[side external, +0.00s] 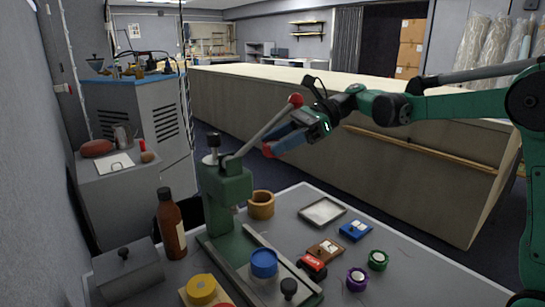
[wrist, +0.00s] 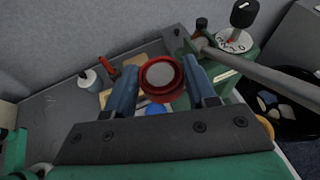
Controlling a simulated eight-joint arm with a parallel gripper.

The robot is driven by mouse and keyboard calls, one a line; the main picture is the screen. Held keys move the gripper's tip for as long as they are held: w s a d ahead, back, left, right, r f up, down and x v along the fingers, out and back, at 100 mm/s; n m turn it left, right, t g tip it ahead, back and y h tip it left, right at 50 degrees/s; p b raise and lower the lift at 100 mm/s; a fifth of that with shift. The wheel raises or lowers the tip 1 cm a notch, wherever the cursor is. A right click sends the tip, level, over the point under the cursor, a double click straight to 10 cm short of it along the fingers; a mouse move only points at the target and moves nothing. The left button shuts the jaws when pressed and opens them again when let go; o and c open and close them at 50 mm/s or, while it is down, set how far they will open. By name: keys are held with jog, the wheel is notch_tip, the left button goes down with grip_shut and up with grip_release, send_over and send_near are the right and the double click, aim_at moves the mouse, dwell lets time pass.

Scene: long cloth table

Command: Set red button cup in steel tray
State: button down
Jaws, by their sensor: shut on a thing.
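My gripper (side external: 270,145) is high above the table, beside and behind the green press's lever. Its blue fingers are shut on a red round cup (side external: 267,151), seen as a red ring with a pale grey middle between the fingers in the wrist view (wrist: 162,78). In the side view only a small red part of the cup shows at the fingertips. The steel tray (side external: 323,212), shallow, square and pale inside, lies on the grey table to the right of and below my gripper. It looks empty. I cannot make out the tray in the wrist view.
The green press (side external: 226,185) with its red-knobbed lever (side external: 262,130) stands close to my gripper. A wooden ring (side external: 261,207) is left of the tray; a blue block (side external: 355,231) and brown block (side external: 325,250) are near it. Green (side external: 377,260) and purple (side external: 357,279) cups lie in front. A brown bottle (side external: 172,228) stands left.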

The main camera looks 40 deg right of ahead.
jog(key=w+d+f+m+t+h, duration=0.1)
jog(key=w+d+m+t, duration=0.15)
jog(key=d, duration=0.35)
jog(key=w+d+f+m+t+h, duration=0.1)
jog(key=d+m+t+h, duration=0.15)
jog(key=d, duration=0.35)
jog(key=m+t+h, duration=0.2)
jog(key=m, duration=0.1)
send_over(327, 213)
notch_tip(327, 213, down, 18)
jog(key=shift+w, duration=0.1)
jog(key=shift+f, duration=2)
jog(key=shift+f, duration=0.1)
jog(key=shift+c, duration=1.4)
grip_release()
